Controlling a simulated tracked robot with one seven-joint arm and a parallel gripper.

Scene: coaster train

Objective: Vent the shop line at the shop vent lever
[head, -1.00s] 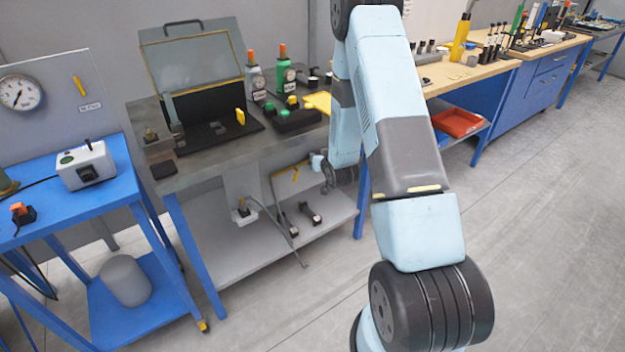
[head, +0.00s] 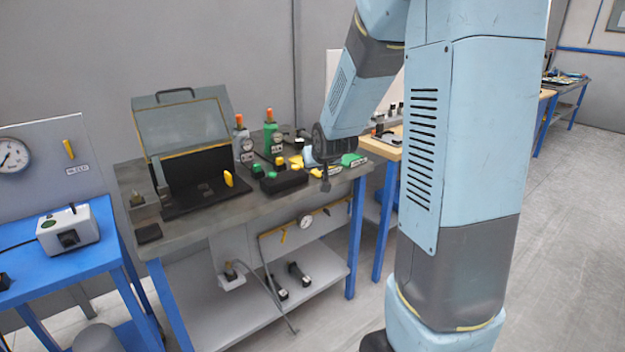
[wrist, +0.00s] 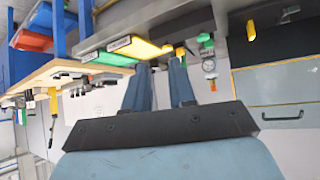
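Two yellow levers show in the head view, and I cannot tell from their labels which is the shop vent lever. One yellow lever (head: 69,149) is on the grey gauge panel (head: 35,185) at the far left, above a small label. Another yellow lever (head: 283,236) is on a panel under the middle bench, left of a gauge (head: 306,221). My gripper (head: 325,182) is by the right end of the middle bench, away from both levers. In the wrist view its two fingers (wrist: 160,72) are apart with nothing seen between them.
The middle bench (head: 160,250) carries an open-lidded case (head: 185,125), a green bottle (head: 272,138) and several small fittings near my gripper. A white switch box (head: 68,230) stands on the blue table at left. Floor at right is clear.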

